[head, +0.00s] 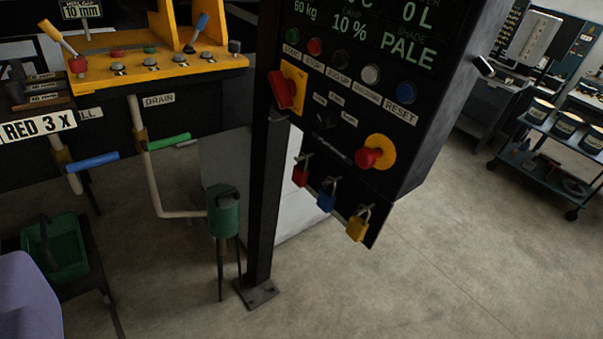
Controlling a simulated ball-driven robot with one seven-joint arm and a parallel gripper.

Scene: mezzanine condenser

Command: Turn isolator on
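The isolator appears to be the red rotary handle (281,91) on a yellow plate at the left edge of the black control panel (425,135). Its handle sits tilted on the plate, and I cannot read any on or off marking. To its lower right is a red mushroom button (369,158) on a yellow disc. My gripper is not in view, so its place relative to the handle cannot be seen.
Red (301,174), blue (327,198) and yellow (357,226) padlocks hang below the panel. A black post (262,190) supports it. A yellow lever console (160,62) and pipes stand left. A cart (547,160) with tins stands right. The floor (440,260) at lower right is clear.

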